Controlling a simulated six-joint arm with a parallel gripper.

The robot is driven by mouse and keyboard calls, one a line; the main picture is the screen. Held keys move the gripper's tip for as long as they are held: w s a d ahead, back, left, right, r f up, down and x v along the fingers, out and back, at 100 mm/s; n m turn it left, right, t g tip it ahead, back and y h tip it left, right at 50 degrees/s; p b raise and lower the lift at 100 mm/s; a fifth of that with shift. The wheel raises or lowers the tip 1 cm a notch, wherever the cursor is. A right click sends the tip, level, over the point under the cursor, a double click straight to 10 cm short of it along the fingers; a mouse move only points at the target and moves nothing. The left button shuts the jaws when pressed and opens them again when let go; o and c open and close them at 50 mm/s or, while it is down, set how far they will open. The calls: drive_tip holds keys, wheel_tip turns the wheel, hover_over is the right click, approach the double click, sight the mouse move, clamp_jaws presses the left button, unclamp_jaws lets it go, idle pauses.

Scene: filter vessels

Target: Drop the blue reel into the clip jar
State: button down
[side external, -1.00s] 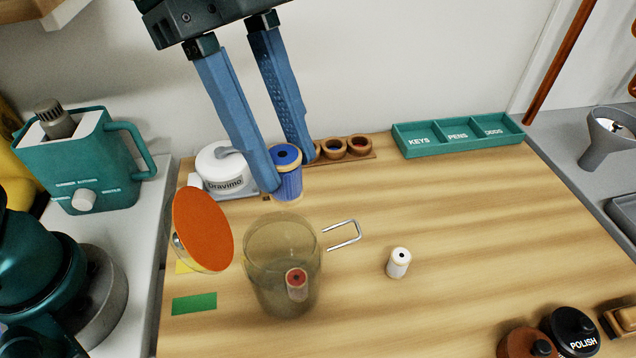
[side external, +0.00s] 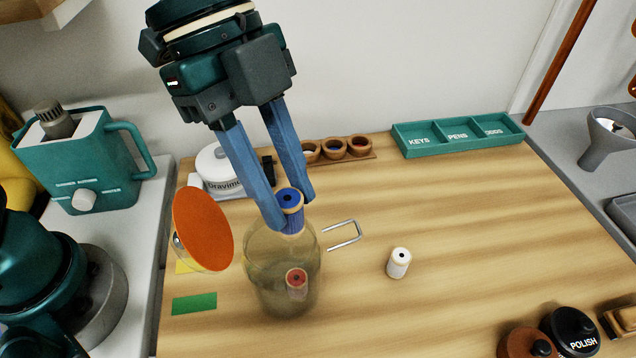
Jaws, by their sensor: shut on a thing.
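The blue reel (side external: 290,202) is held between the two blue fingers of my gripper (side external: 291,212), which is shut on it. The reel is upright at the mouth of the clip jar, its lower part overlapping the jar's far rim in the picture; I cannot tell how deep it is. The clear clip jar (side external: 262,285) stands on the wooden table with its orange lid (side external: 203,229) tilted open at the left and its wire clip (side external: 343,235) sticking out at the right. A red-topped reel (side external: 297,282) is inside the jar.
A white reel (side external: 399,263) stands on the table (side external: 470,240) right of the jar. A teal labelled tray (side external: 458,134) lies at the back right. The table's middle right is clear.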

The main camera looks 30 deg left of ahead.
drive_tip(key=c, duration=0.5)
unclamp_jaws()
drive_tip(key=shift+v, duration=2.55)
drive_tip(key=s+a+f+n+t+y, duration=0.1)
drive_tip(key=a+f+n+t, duration=0.1)
drive_tip(key=a+n, duration=0.3)
drive_tip(key=s+a+f+n+t+y, duration=0.1)
drive_tip(key=a+f+n+t+y, duration=0.1)
drive_tip(key=a+n, duration=0.4)
drive_tip(key=s+a+f+n+t+y, duration=0.1)
drive_tip(key=s+a+f+n+t, duration=0.1)
drive_tip(key=a+n, duration=0.4)
drive_tip(key=shift+a+f+n+y, duration=0.15)
drive_tip(key=shift+f+n+y, duration=0.15)
drive_tip(key=shift+f+n, duration=0.5)
